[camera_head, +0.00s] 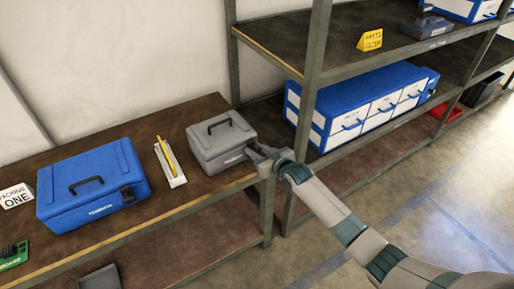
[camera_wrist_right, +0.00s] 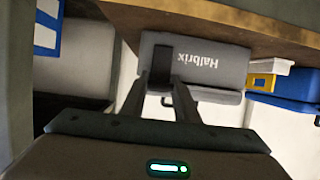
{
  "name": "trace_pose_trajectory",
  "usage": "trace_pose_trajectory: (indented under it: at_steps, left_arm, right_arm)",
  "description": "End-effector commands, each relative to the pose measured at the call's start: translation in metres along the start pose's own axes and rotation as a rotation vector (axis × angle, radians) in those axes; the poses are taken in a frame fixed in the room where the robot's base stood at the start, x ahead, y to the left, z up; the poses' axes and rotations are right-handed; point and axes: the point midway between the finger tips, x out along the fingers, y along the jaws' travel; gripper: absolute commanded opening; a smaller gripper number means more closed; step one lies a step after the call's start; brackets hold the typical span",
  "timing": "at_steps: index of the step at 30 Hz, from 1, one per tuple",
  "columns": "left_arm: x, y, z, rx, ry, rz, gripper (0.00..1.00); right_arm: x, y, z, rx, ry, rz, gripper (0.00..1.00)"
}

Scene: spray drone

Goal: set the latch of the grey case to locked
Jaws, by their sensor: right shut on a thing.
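The grey case (camera_head: 221,142) stands closed on the brown workbench, its dark handle on the lid. In the right wrist view its front (camera_wrist_right: 205,62) shows upside down with the Halbrix lettering. A dark latch (camera_wrist_right: 176,48) sits on that front, beside the lettering. My right gripper (camera_head: 257,153) reaches the case's front right corner. In the right wrist view its two fingers (camera_wrist_right: 166,76) close in on the latch and are shut on it. The fingers partly hide the latch, and I cannot tell whether it is set to locked. My left gripper is not in view.
A blue case (camera_head: 92,185) with a dark latch stands left on the workbench (camera_head: 190,205). A white tray with a yellow stick (camera_head: 170,165) lies between the cases. A metal shelf post (camera_head: 308,85) and a blue drawer unit (camera_head: 357,103) are close to my right arm.

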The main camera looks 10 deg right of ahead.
Motion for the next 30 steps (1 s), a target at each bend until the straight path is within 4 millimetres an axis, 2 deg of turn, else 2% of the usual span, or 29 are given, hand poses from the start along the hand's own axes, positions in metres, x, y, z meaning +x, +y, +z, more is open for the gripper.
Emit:
trace_pose_trajectory:
  at_steps: [14, 15, 17, 30]
  left_arm:
    - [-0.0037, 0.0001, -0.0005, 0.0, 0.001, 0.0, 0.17]
    - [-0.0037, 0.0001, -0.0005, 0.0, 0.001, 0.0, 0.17]
    - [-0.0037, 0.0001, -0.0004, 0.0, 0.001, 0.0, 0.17]
    - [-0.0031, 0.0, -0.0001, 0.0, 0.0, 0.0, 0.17]
  right_arm:
    - [0.0009, -0.0003, -0.0001, 0.001, -0.017, 0.0, 0.0]
    - [0.0009, -0.0003, 0.0, 0.001, -0.017, 0.0, 0.33]
    - [0.0009, -0.0004, 0.0, 0.001, -0.017, 0.0, 0.47]
    - [-0.0017, -0.0001, -0.0006, 0.001, -0.015, 0.0, 0.47]
